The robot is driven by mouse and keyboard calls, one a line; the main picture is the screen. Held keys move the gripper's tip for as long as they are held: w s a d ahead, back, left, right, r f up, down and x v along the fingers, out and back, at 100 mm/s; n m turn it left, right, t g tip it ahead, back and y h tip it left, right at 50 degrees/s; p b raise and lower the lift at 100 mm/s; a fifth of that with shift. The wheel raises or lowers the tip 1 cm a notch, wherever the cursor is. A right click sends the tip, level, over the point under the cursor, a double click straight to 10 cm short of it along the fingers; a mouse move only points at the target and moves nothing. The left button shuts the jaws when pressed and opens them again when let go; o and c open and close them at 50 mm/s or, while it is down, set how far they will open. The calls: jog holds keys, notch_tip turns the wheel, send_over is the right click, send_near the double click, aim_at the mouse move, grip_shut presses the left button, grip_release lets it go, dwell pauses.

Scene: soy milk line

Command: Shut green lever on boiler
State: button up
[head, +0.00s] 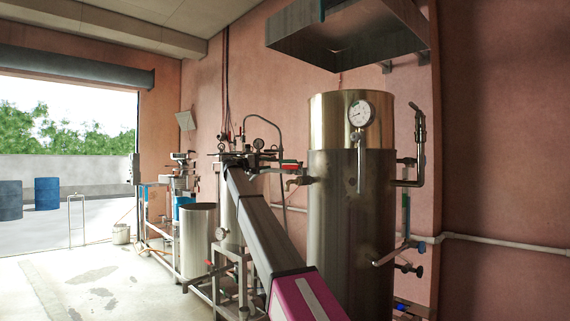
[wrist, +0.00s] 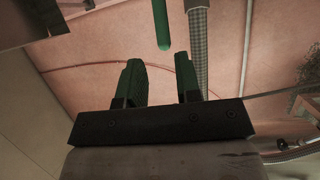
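In the wrist view a green lever (wrist: 160,22) shows as a rounded bar coming in from the top edge. Its lower end lies just beyond my fingertips, in line with the gap between them. My gripper (wrist: 157,62) is open, with nothing between its two fingers. In the head view my arm reaches toward the equipment left of the large steel boiler (head: 350,205); my fingers cannot be made out there. I cannot tell which one the wrist view shows.
A braided hose (wrist: 198,45) runs close to the right of the lever in the wrist view. A dial gauge (head: 360,113) sits on the boiler, below a metal hood (head: 345,35). A steel drum (head: 198,240) stands left of my arm.

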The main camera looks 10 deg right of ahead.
aim_at(284, 161)
jog(key=x, duration=1)
jog(key=shift+w+d+f, duration=0.1)
jog(key=shift+d, duration=0.3)
grip_shut()
